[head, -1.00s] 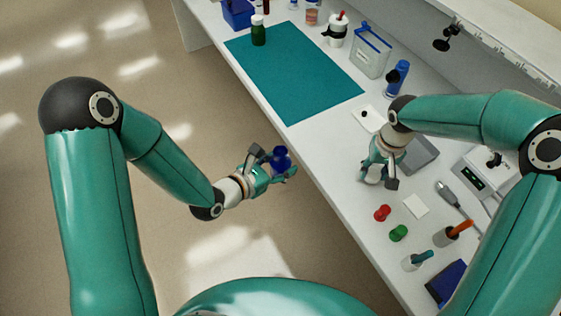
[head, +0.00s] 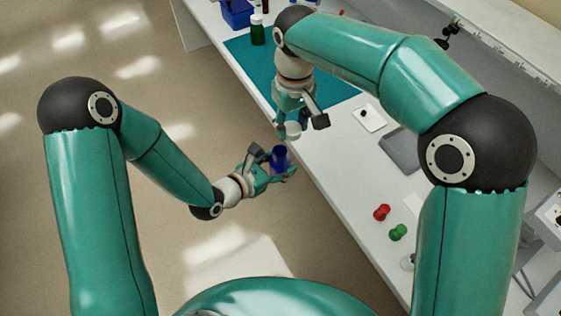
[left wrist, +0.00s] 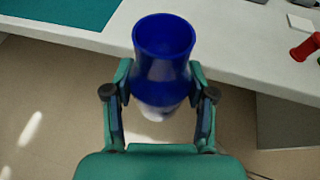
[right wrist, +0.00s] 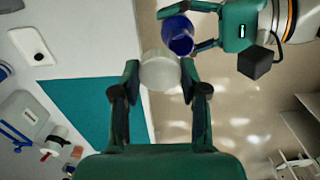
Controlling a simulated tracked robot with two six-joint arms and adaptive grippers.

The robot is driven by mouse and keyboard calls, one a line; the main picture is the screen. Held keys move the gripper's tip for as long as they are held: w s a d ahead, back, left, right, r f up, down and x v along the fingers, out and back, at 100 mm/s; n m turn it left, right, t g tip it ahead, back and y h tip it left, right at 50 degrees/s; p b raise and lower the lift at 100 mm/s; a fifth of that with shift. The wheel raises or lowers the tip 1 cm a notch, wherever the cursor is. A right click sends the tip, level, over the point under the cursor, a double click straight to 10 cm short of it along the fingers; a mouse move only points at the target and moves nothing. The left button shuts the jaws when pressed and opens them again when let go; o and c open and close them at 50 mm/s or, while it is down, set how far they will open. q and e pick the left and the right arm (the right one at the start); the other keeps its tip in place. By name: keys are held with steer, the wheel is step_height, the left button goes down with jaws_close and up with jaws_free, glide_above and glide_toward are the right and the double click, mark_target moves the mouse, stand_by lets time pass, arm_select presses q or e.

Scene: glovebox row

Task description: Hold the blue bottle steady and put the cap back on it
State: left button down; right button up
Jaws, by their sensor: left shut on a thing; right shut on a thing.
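The blue bottle (head: 279,157) is upright and open-mouthed in my left gripper (head: 283,170), held in the air off the table's front edge. In the left wrist view the bottle (left wrist: 163,60) shows its open neck between both fingers. My right gripper (head: 293,122) is shut on a white cap (head: 293,130), above and slightly right of the bottle in the head view. In the right wrist view the cap (right wrist: 160,70) sits between the fingertips, and the bottle (right wrist: 178,36) is beyond it, apart from it.
The white table (head: 345,190) runs along the right, with a teal mat (head: 248,57) and a green bottle (head: 257,34) at the back. Open floor lies left.

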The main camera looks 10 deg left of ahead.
mark_target(280, 162)
steer(key=shift+s+a+r+n, duration=0.2)
steer(key=shift+s+a, duration=0.15)
steer(key=shift+a, duration=0.3)
steer(key=shift+s+a+r+n, duration=0.1)
steer(key=shift+s+a+n, duration=0.1)
steer(key=shift+s+a, duration=0.3)
steer(key=shift+w+a+f, duration=0.1)
steer(key=shift+w+f, duration=0.05)
step_height(280, 162, down, 4)
steer(key=shift+r, duration=0.1)
steer(key=shift+r, duration=0.15)
stand_by(0.3)
steer(key=shift+f, duration=0.95)
